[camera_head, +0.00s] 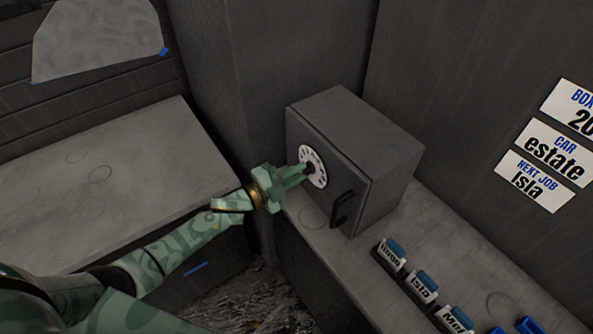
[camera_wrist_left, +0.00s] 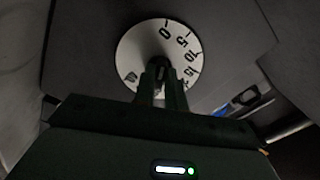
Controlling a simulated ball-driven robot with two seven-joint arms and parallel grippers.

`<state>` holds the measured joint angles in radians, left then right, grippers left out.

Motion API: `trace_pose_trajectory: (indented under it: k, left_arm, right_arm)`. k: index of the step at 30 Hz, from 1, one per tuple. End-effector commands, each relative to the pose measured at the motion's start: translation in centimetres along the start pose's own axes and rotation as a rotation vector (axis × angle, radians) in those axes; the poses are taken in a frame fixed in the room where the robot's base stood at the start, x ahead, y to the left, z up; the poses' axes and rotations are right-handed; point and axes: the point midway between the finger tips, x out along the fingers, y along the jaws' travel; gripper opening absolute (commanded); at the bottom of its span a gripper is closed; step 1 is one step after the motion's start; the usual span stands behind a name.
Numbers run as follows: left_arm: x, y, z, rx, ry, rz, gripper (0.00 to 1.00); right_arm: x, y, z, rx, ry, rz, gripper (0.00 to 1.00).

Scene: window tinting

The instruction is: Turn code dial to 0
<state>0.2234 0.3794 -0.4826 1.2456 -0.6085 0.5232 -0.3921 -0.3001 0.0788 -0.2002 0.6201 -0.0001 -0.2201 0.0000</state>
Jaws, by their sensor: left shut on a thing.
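A dark grey box (camera_head: 375,140) stands on the bench against the wall. On its front is a white round code dial (camera_head: 318,160) with a dark centre knob. My left gripper (camera_head: 306,171) is shut on this knob. In the left wrist view the dial (camera_wrist_left: 135,48) shows 0 near the top, with 5, 10 and 15 following down its right side. The fingers (camera_wrist_left: 162,78) cover the dial's lower middle. I cannot tell which number the knob points at. My right gripper is not in view.
The box has a black handle (camera_head: 342,209) right of the dial. Several blue-topped labelled holders (camera_head: 390,256) stand on the bench. Wall signs (camera_head: 535,181) read "BOX 20", "CAR estate" and "NEXT JOB Isla". A grey bench (camera_head: 130,165) at left is mostly bare.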

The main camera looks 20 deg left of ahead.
Motion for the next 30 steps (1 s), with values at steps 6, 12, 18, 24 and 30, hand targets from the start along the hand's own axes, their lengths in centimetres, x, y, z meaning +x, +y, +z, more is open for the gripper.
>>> trace_pose_trajectory:
  k: [6,12,18,24,30]
  left_arm:
    - [-0.03,0.05,0.07,-0.071,-0.003,0.002,0.00]
    - [-0.04,0.10,0.08,-0.098,-0.002,0.001,0.00]
    - [-0.04,0.13,0.07,-0.101,-0.002,0.001,0.00]
    - [-0.05,0.14,0.06,-0.101,-0.002,0.002,0.21]
    - [-0.03,0.10,0.04,-0.099,-0.001,0.001,0.35]
  right_arm:
    - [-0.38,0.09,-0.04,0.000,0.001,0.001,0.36]
    - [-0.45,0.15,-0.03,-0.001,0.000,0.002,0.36]
    - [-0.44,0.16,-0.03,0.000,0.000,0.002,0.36]
    - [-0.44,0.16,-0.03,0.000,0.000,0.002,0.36]
    - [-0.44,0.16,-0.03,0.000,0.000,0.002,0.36]
